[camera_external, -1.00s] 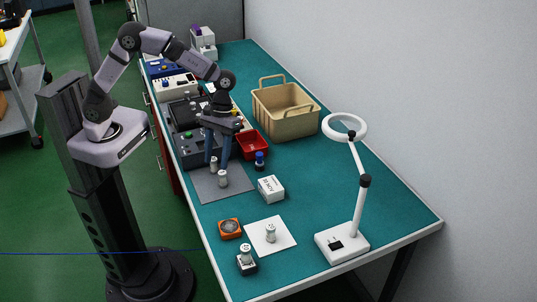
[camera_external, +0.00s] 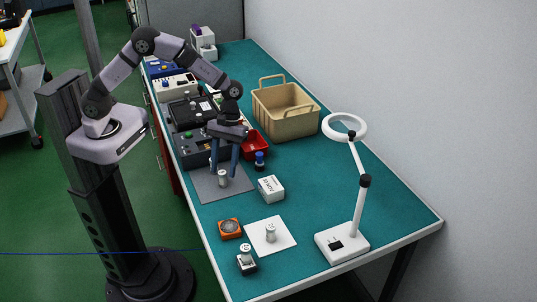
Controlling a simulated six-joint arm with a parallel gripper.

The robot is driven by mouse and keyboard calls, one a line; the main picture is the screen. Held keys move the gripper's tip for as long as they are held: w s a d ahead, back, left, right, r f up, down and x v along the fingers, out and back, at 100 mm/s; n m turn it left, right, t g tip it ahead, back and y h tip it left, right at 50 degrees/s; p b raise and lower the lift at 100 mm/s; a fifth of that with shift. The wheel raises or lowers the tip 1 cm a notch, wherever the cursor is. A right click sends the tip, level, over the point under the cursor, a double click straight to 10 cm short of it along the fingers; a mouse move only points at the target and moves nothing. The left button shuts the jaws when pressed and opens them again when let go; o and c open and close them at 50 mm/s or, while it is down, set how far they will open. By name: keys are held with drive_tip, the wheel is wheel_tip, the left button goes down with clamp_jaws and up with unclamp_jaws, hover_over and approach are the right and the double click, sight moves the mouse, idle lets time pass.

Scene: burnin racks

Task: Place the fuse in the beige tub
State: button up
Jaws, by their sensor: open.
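A small pale cylinder with a darker top, which looks like a fuse (camera_external: 222,180), stands upright on the grey mat (camera_external: 205,188). My gripper (camera_external: 223,172) points down over the mat, its two blue fingers apart on either side of this cylinder. I cannot tell whether they touch it. A second similar cylinder beside it is mostly hidden behind the left finger. More like them are a cylinder (camera_external: 270,233) on a white sheet and one (camera_external: 246,250) in a black holder. The beige tub (camera_external: 288,128), with raised handles, stands at the back right of the gripper and looks empty.
A red bin (camera_external: 257,146) and a dark blue-capped bottle (camera_external: 259,160) stand between mat and tub. A white box (camera_external: 271,189), an orange-framed round part (camera_external: 229,228) and a white magnifier lamp (camera_external: 342,243) stand nearer. Equipment lines the left edge.

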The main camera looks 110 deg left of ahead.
sight(223, 171)
drive_tip(key=shift+p+x, duration=0.5)
drive_tip(key=shift+x, duration=1.35)
drive_tip(key=shift+s, duration=0.1)
clamp_jaws()
wheel_tip(223, 171, up, 10)
drive_tip(key=shift+r+b, duration=0.1)
drive_tip(key=shift+b, duration=1.15)
